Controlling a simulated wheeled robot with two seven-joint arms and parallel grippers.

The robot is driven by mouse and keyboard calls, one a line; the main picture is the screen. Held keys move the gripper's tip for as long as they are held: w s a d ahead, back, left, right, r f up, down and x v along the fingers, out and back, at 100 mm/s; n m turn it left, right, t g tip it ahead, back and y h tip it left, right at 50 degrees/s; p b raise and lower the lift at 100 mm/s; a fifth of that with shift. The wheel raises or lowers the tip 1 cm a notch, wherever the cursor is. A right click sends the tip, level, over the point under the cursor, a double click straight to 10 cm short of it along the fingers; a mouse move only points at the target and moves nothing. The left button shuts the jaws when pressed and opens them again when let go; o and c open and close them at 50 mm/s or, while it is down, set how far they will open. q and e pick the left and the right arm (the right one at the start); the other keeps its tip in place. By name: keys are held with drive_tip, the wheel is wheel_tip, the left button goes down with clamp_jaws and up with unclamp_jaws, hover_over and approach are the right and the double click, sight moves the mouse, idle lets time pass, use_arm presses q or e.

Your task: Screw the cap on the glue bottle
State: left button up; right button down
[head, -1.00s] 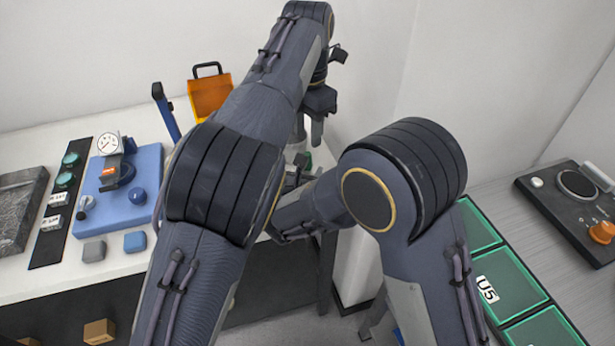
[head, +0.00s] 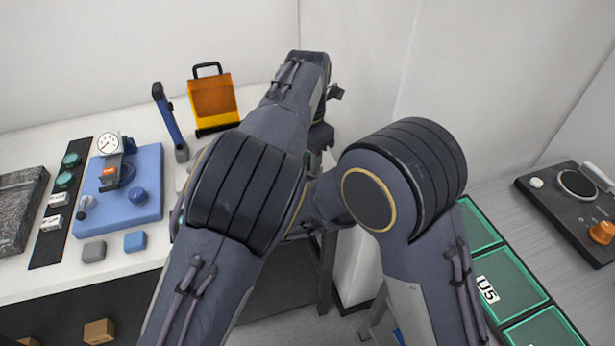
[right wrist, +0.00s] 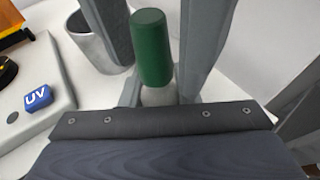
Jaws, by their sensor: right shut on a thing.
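In the right wrist view, a green cylindrical cap (right wrist: 152,48) stands in line with a pale bottle body (right wrist: 160,96), between the fingers of my right gripper (right wrist: 157,72). The right gripper is shut on the bottle. Whether the cap is fully seated cannot be told. In the head view, my left gripper (head: 320,136) points down over the back right corner of the table, close to the right arm's end. Its fingertips are mostly hidden, so its opening cannot be told. My left arm hides the bottle and right gripper there.
An orange box (head: 214,102), a blue upright tool (head: 170,122) and a blue plate (head: 140,205) with a gauge stand on the white table. The right wrist view shows a metal cup (right wrist: 92,45) and a blue UV button (right wrist: 38,98). A green tray (head: 515,285) is at right.

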use_arm(q)
clamp_jaws()
unclamp_jaws()
drive_tip(key=shift+r, duration=2.25)
wheel_tip(320, 180, up, 4)
drive_tip(key=shift+f, duration=0.2)
